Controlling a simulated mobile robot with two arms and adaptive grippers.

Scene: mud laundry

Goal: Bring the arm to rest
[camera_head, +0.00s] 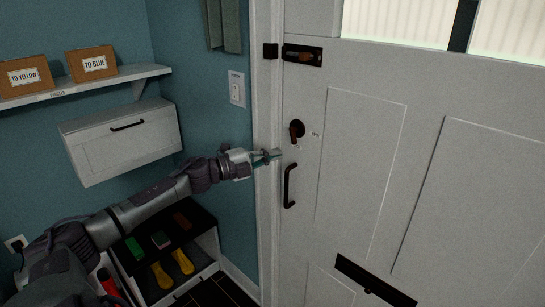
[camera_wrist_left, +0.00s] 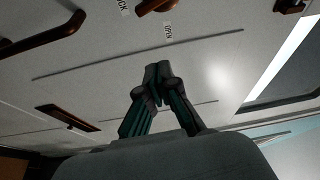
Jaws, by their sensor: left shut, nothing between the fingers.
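My left arm reaches from the lower left of the head view toward the white door (camera_head: 360,150). My left gripper (camera_head: 276,155) is shut and empty, close to the door's edge, below the dark lock knob (camera_head: 297,130) and left of the door handle (camera_head: 290,186). In the left wrist view the gripper's fingertips (camera_wrist_left: 158,82) meet in front of the door panel. I cannot tell whether they touch the door. The right gripper is in neither view.
A low rack (camera_head: 215,245) with yellow and green items stands beneath my arm. A light switch (camera_head: 237,88) is on the blue wall. A mail slot (camera_head: 372,282) crosses the door's lower part.

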